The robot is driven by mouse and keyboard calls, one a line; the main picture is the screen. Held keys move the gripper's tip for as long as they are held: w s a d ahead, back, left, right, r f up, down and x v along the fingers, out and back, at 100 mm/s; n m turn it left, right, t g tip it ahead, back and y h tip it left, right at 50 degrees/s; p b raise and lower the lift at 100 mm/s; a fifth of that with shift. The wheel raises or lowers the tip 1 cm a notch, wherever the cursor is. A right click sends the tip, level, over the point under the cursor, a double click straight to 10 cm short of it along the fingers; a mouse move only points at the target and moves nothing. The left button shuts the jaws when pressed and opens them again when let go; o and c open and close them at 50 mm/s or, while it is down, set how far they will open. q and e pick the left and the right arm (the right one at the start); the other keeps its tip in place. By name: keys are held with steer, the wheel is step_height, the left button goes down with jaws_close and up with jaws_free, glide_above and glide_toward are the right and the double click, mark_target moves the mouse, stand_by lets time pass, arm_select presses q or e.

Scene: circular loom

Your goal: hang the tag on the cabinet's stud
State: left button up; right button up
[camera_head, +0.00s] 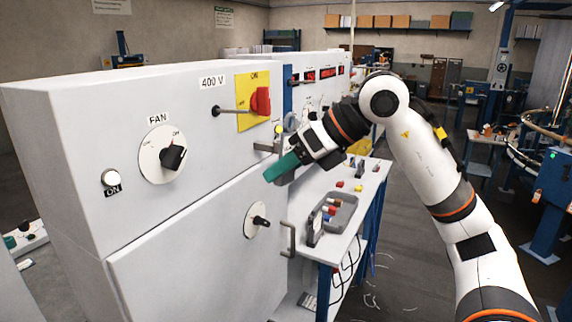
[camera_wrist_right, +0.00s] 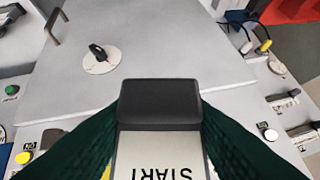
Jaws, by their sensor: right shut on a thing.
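The tag (camera_wrist_right: 160,171) is a white plate with the word START upside down, seen in the right wrist view below a dark block (camera_wrist_right: 160,101). My right gripper (camera_head: 274,172) has teal fingers and is shut on it; the fingers flank the tag in the wrist view. In the head view the tag cannot be made out clearly. The stud (camera_head: 228,112) is a thin rod with a dark end, sticking out of the white cabinet (camera_head: 75,130) left of the red switch. The gripper is below and right of the stud, apart from it. My left gripper is not in view.
A red rotary switch (camera_head: 260,101) on a yellow plate sits beside the stud. The FAN knob (camera_head: 173,157), a lower knob (camera_head: 259,221) and a door handle (camera_head: 289,239) stick out from the cabinet. A side table with a grey tray (camera_head: 345,214) stands to the right.

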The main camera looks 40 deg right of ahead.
steer(key=w+a+p, duration=0.2)
steer(key=w+p, duration=0.2)
steer(key=w, duration=0.2)
steer(key=shift+a, duration=0.25)
steer(key=shift+r+p, duration=0.2)
steer(key=shift+p, duration=0.1)
steer(key=shift+w, duration=0.15)
stand_by(0.6)
steer(key=shift+w+a+p, duration=0.25)
steer(key=shift+w+p, duration=0.1)
steer(key=shift+w, duration=0.15)
steer(key=shift+w+a+p, duration=0.2)
steer(key=shift+w+p, duration=0.15)
steer(key=shift+w, duration=0.1)
steer(key=shift+w, duration=0.2)
steer(key=shift+f, duration=0.25)
stand_by(0.4)
